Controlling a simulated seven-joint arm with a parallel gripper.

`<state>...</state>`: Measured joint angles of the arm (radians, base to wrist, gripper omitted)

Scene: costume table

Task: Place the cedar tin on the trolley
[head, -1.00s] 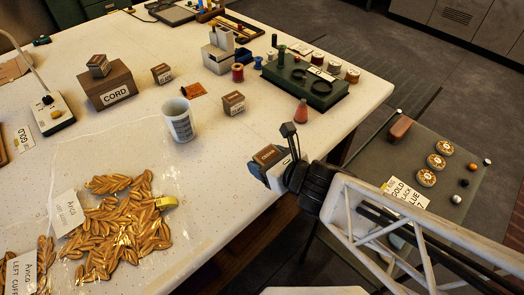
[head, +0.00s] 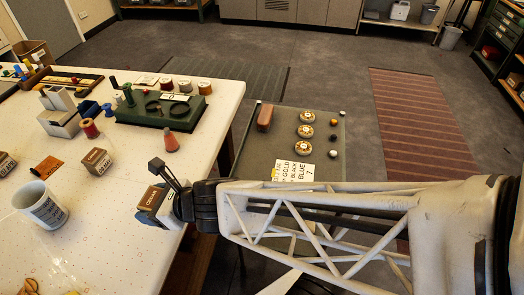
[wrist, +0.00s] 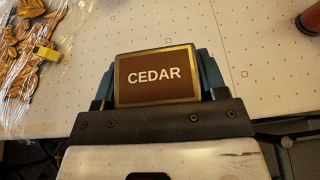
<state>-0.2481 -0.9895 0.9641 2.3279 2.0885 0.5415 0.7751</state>
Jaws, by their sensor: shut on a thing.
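The cedar tin (wrist: 155,75) is a small box with a brown label reading CEDAR, seen close up in the wrist view. My gripper (wrist: 157,82) is shut on it, one finger on each side. In the head view my gripper (head: 162,196) holds the tin (head: 150,200) near the right edge of the white table. The trolley (head: 252,148) is a dark grey-green top to the right of the table. It bears a reddish-brown block, three round patterned discs, several small balls and a card reading GOLD, BLACK, BLUE 7.
A gap separates table and trolley. Bare trolley top shows between the block and the discs.

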